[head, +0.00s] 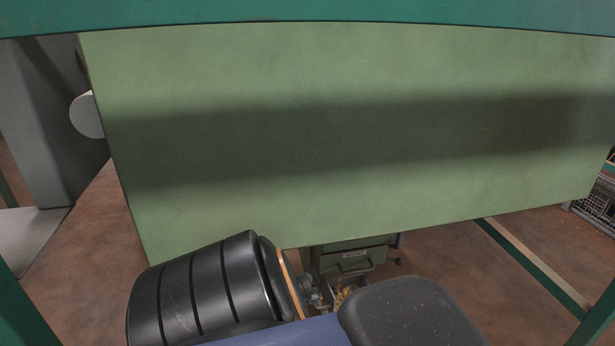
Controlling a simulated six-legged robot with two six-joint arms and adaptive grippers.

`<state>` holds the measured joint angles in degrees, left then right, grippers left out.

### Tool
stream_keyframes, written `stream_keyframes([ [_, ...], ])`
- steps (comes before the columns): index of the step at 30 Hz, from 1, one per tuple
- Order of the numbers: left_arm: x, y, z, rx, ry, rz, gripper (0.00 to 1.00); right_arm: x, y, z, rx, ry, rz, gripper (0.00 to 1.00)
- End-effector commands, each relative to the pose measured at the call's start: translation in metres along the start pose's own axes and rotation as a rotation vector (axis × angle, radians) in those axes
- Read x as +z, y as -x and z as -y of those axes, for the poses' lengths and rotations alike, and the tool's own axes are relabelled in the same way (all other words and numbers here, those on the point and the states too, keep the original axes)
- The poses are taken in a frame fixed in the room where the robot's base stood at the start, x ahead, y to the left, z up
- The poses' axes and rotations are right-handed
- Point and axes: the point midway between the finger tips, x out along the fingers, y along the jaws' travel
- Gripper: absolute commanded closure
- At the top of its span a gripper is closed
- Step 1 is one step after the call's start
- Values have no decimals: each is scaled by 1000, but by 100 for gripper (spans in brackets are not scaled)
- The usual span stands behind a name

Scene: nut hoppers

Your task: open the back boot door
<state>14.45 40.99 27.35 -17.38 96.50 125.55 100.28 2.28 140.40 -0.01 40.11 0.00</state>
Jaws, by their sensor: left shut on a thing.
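A small grey-green boot front (352,254) with a pale label shows low in the middle of the head view, under a large green panel. I take it to be the back boot. Brass-coloured nuts (343,296) show just below it. My left gripper (318,298) is a small grey shape beside the nuts, at the lower left of the boot front. It is shut on a part there, seemingly the boot door's handle, but my arm hides most of the grip. My right gripper is not in view.
The large green panel (340,80) fills most of the view close above my arm. A dark green beam (530,268) runs at the lower right, over open brown floor (430,262). A grey crate (597,205) stands at the right edge.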

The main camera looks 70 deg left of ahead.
Motion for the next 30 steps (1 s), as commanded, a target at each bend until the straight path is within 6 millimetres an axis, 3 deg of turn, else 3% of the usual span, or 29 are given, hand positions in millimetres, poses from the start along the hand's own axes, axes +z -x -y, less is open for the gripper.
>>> stream_keyframes([
  [20,-2,0,-2,-4,-9,24,100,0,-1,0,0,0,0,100],
  [21,-2,0,-2,-4,-9,24,90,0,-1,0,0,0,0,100],
  [28,-1,1,-1,-4,-7,27,71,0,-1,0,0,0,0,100],
  [30,-1,1,0,-4,-7,27,70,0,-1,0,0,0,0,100],
])
